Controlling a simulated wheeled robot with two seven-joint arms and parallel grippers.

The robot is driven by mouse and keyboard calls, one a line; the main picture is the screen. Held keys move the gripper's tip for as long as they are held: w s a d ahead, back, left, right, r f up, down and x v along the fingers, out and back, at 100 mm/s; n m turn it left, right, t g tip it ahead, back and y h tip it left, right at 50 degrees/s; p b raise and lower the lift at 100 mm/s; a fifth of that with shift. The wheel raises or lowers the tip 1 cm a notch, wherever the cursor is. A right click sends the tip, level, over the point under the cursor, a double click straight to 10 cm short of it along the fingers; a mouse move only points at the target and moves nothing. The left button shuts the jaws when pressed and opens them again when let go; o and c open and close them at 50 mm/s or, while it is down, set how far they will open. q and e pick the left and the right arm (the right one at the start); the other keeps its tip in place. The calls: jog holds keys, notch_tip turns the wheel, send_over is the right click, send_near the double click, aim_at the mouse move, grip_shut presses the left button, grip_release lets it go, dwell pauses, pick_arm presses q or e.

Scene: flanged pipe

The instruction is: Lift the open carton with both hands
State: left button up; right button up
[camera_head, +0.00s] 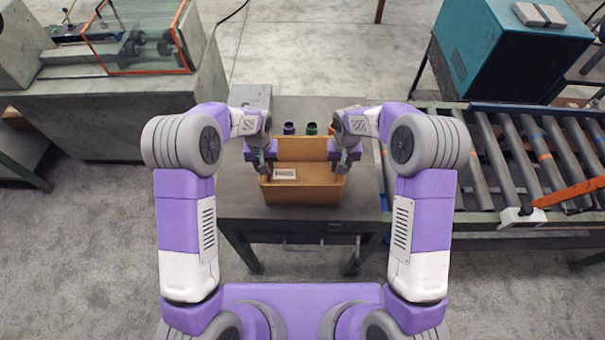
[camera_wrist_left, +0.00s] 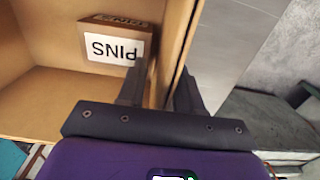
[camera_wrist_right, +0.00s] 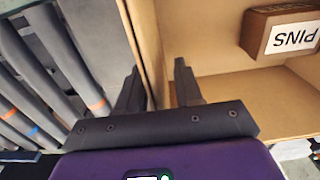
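The open carton (camera_head: 303,196) is a brown box standing upright on the grey table, with a small box labelled PINS (camera_head: 284,174) inside it; that label also shows in both wrist views. My left gripper (camera_head: 262,162) is at the carton's left wall. In the left wrist view its fingers (camera_wrist_left: 161,88) stand apart with the wall between them. My right gripper (camera_head: 343,160) is at the right wall. In the right wrist view its fingers (camera_wrist_right: 156,88) straddle that wall, with a gap on the inner side. The fingertips' lower ends are partly hidden.
A roller conveyor (camera_head: 530,150) is at the right. A machine bench (camera_head: 110,95) stands at the left. The table's front strip is clear.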

pick_arm(q)
jog(key=shift+f, duration=0.15)
pick_arm(e)
jog(key=shift+f, duration=0.15)
pick_arm(q)
jog(key=shift+s, duration=0.1)
jog(key=shift+c, duration=0.3)
pick_arm(e)
jog(key=shift+s, duration=0.1)
jog(key=shift+c, duration=0.3)
pick_arm(q)
grip_shut()
pick_arm(e)
grip_shut()
